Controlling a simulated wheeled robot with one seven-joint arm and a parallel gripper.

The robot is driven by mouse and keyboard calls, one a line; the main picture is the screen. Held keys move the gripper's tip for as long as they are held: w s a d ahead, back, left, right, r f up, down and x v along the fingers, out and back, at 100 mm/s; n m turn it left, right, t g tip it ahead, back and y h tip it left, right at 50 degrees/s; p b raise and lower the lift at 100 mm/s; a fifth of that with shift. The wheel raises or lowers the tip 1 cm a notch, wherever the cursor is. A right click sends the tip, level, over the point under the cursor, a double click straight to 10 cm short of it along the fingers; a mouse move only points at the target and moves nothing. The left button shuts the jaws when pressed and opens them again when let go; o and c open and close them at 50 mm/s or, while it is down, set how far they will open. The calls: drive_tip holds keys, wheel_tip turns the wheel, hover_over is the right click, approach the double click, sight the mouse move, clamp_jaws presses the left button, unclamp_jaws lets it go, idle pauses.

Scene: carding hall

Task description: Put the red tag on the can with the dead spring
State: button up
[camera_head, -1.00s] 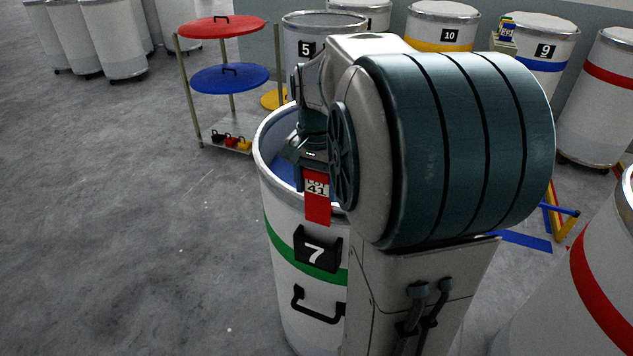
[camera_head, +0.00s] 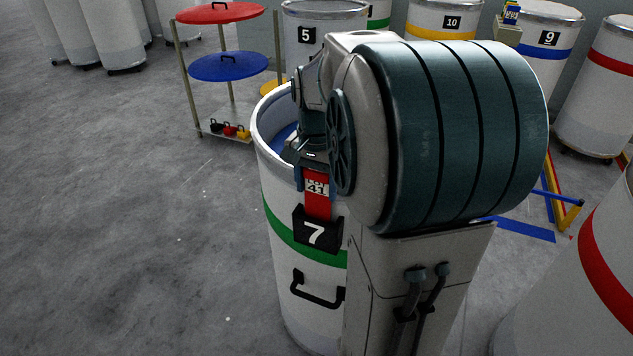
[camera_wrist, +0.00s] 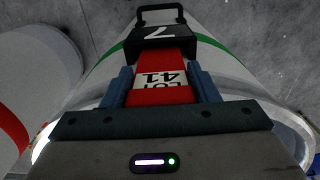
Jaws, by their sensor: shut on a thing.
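The red tag (camera_head: 318,204), with a white label reading "LOT 41", hangs from my gripper (camera_head: 313,170) at the front of the can numbered 7 (camera_head: 280,190). The can is white with a green band and a black handle. The tag's lower end meets the top of the black number holder (camera_head: 317,231); I cannot tell how far it sits inside. In the wrist view the tag (camera_wrist: 163,80) lies between the two blue fingers of my gripper (camera_wrist: 163,88), which is shut on it. Blue shows inside the can's rim; its spring is not visible.
Cans 5 (camera_head: 318,25), 10 (camera_head: 440,20) and 9 (camera_head: 545,45) stand behind. A rack (camera_head: 228,90) holds red and blue lids. A red-banded can (camera_head: 600,260) is close at right. Blue and yellow bars (camera_head: 560,205) lie right of my arm.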

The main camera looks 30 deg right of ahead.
drive_tip(key=o, duration=1.1)
drive_tip(key=shift+c, duration=0.2)
drive_tip(key=shift+r, duration=0.1)
wheel_tip(320, 180, up, 14)
drive_tip(key=shift+a+f, duration=0.1)
drive_tip(key=shift+f, duration=0.15)
